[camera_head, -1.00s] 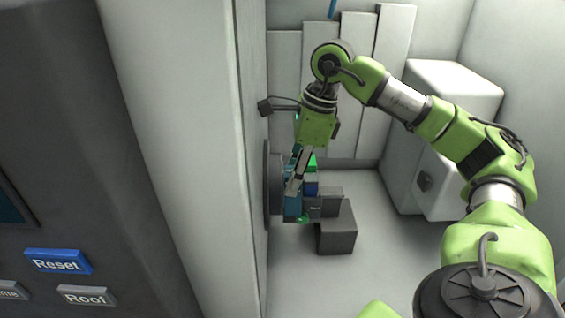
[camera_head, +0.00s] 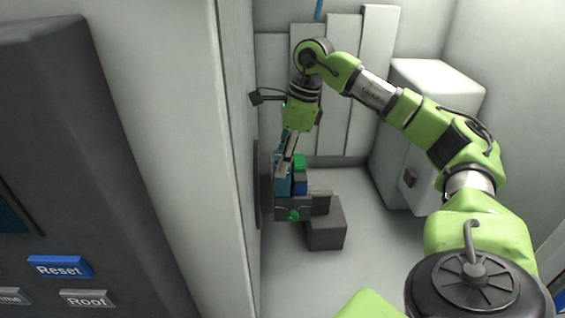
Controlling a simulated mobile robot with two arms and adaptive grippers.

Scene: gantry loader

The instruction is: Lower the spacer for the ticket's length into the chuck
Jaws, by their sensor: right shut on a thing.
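My right gripper (camera_head: 285,165) points down from the green arm, beside the chuck. Its fingers are shut on a teal piece (camera_head: 283,184), which seems to be a spacer; the fingers partly cover it. The chuck (camera_head: 264,185) is a dark round face seen nearly edge-on at the left wall, with grey jaw blocks (camera_head: 284,212) beside it. A blue block (camera_head: 300,183) and a green block (camera_head: 299,161) sit close to the held piece. A green round mark (camera_head: 293,215) shows below. I cannot tell whether the teal piece touches the chuck. My left gripper is out of view.
The ticket is not readable here. A dark grey block (camera_head: 326,223) stands right of the chuck. A pale cabinet wall (camera_head: 185,120) and a panel with a blue Reset button (camera_head: 60,267) fill the left. A white box (camera_head: 425,140) stands at the back right. Floor in front is clear.

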